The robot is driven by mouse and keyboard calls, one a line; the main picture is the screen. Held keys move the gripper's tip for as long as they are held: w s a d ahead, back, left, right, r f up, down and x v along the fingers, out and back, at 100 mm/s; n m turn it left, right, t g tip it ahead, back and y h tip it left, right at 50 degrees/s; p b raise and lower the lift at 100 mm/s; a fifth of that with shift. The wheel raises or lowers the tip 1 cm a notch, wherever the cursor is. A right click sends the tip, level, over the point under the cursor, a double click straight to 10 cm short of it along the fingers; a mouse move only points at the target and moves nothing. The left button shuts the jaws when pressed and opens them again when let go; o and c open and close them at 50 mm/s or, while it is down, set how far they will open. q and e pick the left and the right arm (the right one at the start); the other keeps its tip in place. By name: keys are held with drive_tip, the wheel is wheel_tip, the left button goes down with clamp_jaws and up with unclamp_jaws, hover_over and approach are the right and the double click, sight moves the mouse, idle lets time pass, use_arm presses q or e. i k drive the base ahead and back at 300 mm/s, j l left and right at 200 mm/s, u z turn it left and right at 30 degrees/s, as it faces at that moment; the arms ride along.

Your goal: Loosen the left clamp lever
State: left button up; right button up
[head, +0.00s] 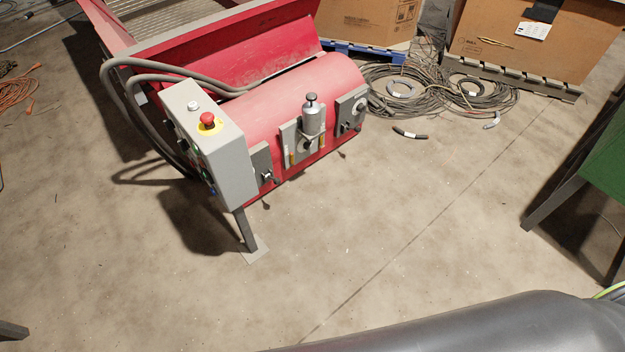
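The red machine (225,110) stands at the upper middle of the head view. The left clamp lever (268,177) is small and dark, on a grey plate low on the machine's front, just right of the grey control box. Its exact angle is too small to tell. A similar right clamp lever (359,108) sits on another grey plate at the machine's right end. Between them is a grey plate with a silver cylinder and black knob (312,112). Neither of my grippers is in view.
The control box (214,145) with a red button stands on a post close beside the left lever. Cable coils (440,90) and cardboard boxes (530,45) lie behind right. A green table (606,160) is at the right edge. The floor in front is mostly clear.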

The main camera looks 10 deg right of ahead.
sight(276, 181)
drive_tip(key=i+l+u, duration=0.25)
drive_tip(key=i+l, duration=0.15)
drive_tip(key=l, duration=0.25)
drive_tip(key=i+l+u, duration=0.15)
drive_tip(key=l, duration=0.2)
drive_tip(key=i+l+u, duration=0.1)
drive_tip(key=l, duration=0.3)
drive_tip(key=i+l+u, duration=0.15)
drive_tip(key=l, duration=0.25)
drive_tip(key=i+l+u, duration=0.15)
drive_tip(key=l, duration=0.25)
drive_tip(key=i+l+u, duration=0.1)
drive_tip(key=l, duration=0.3)
drive_tip(key=i+l+u, duration=0.15)
drive_tip(key=l, duration=0.3)
